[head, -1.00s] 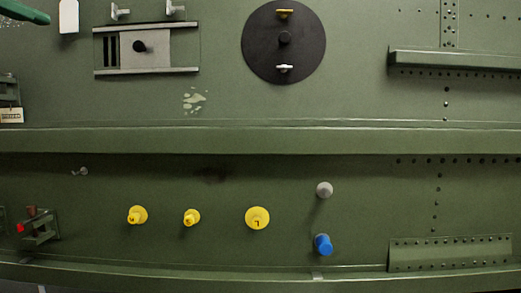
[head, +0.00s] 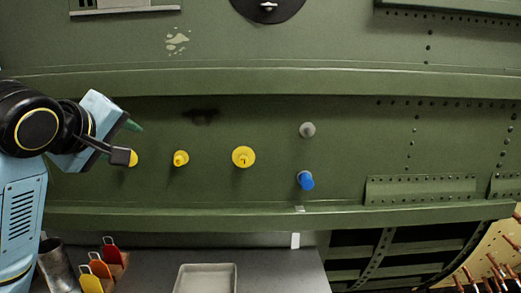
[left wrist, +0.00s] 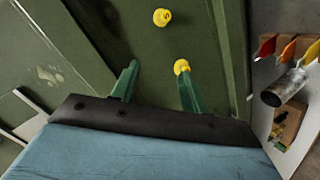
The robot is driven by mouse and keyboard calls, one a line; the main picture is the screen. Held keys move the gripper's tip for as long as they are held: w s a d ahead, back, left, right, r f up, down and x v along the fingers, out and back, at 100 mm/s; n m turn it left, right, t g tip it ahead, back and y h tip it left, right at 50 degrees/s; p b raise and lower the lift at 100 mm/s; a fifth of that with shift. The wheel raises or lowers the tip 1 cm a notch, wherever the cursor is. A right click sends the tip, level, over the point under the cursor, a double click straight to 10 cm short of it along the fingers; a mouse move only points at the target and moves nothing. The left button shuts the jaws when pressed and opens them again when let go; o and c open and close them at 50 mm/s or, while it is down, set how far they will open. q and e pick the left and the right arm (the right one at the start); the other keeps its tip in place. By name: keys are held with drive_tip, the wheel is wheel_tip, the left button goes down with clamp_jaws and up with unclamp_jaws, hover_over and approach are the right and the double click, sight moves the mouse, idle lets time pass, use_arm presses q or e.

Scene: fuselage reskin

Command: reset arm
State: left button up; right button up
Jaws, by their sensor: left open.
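My left gripper (head: 133,125) is at the left in front of the green fuselage panel (head: 330,95). Its two green fingers stand apart in the left wrist view (left wrist: 156,66), with nothing held between them. A yellow cap (left wrist: 181,66) shows by the tip of one finger there; I cannot tell whether they touch. Another yellow cap (left wrist: 162,17) is beyond the fingers. In the head view, one yellow cap (head: 134,158) is partly hidden by my arm, with two more yellow caps (head: 180,158) (head: 243,156) to its right. My right gripper is not in view.
A grey knob (head: 307,130) and a blue knob (head: 305,180) stick out of the panel. Below, a grey bench holds a pale tray (head: 206,279), a metal cup (head: 55,265) and red, orange and yellow tags (head: 90,280). Open ribbed structure (head: 380,255) is at lower right.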

use_arm(q)
drive_tip(key=s+d+f+m+g, duration=0.1)
drive_tip(key=s+f+m+g, duration=0.2)
drive_tip(key=f, duration=1.1)
drive_tip(key=s+d+f+m+g, duration=0.25)
drive_tip(key=s+f, duration=0.25)
drive_tip(key=f, duration=1)
drive_tip(key=s+f+m+g, duration=0.2)
drive_tip(key=s+f+m, duration=0.1)
drive_tip(key=s+f, duration=0.65)
drive_tip(key=s+f+m+g, duration=0.2)
drive_tip(key=s+f+m, duration=0.35)
drive_tip(key=s, duration=0.75)
wheel_tip(320, 180, down, 29)
drive_tip(key=s+n+g, duration=0.2)
drive_tip(key=s+a+f, duration=0.3)
drive_tip(key=s+f, duration=1)
drive_tip(key=s, duration=0.2)
drive_tip(key=shift+s+a+m+g+y+b, duration=0.3)
drive_tip(key=shift+s+a+g+b, duration=0.05)
